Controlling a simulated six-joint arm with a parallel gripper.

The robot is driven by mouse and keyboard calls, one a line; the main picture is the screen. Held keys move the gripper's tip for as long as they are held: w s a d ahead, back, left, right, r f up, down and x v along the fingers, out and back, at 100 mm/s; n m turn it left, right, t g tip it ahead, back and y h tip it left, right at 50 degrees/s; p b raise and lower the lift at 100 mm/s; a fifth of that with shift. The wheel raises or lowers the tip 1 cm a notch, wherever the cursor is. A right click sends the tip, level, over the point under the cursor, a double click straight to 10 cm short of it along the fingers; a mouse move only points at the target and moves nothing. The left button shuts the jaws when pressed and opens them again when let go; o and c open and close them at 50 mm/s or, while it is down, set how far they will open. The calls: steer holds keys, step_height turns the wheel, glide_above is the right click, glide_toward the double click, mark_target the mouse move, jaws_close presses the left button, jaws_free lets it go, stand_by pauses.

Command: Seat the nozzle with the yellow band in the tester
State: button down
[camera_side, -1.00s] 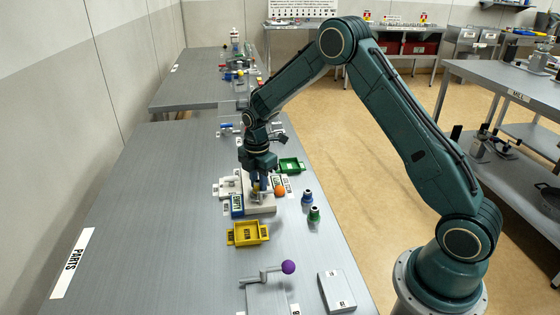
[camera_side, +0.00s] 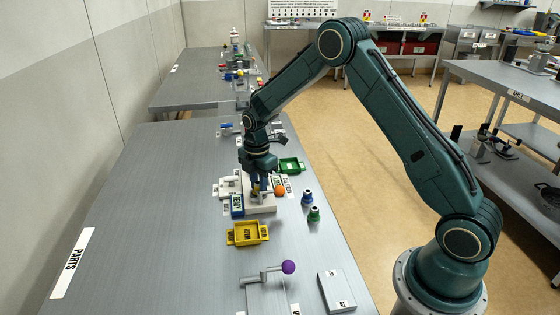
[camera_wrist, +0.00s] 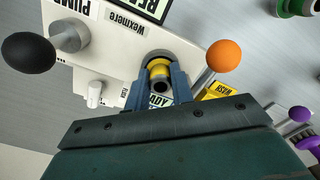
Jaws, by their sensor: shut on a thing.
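The nozzle with the yellow band (camera_wrist: 159,72) is between the fingers of my gripper (camera_wrist: 162,95) in the wrist view. My gripper is shut on it, and its dark open end faces the camera. The nozzle is at the round socket of the white tester (camera_wrist: 120,50), which is marked Wexmere. I cannot tell how deep it sits. In the side view my gripper (camera_side: 257,188) points down over the tester (camera_side: 262,208), and the fingers hide most of the nozzle. An orange ball knob (camera_wrist: 224,56) and a black ball knob (camera_wrist: 28,53) stand on either side.
A blue-collared nozzle (camera_side: 307,198) and a green-collared nozzle (camera_side: 314,214) stand right of the tester. A yellow tray (camera_side: 248,233), a green tray (camera_side: 291,165), a blue tray (camera_side: 237,206) and a purple-knobbed lever (camera_side: 288,267) are nearby. The left of the table is clear.

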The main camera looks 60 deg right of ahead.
steer(key=c, duration=0.7)
jaws_free()
steer(key=shift+s+f, duration=0.1)
steer(key=shift+r, duration=0.2)
steer(key=shift+r, duration=2.9)
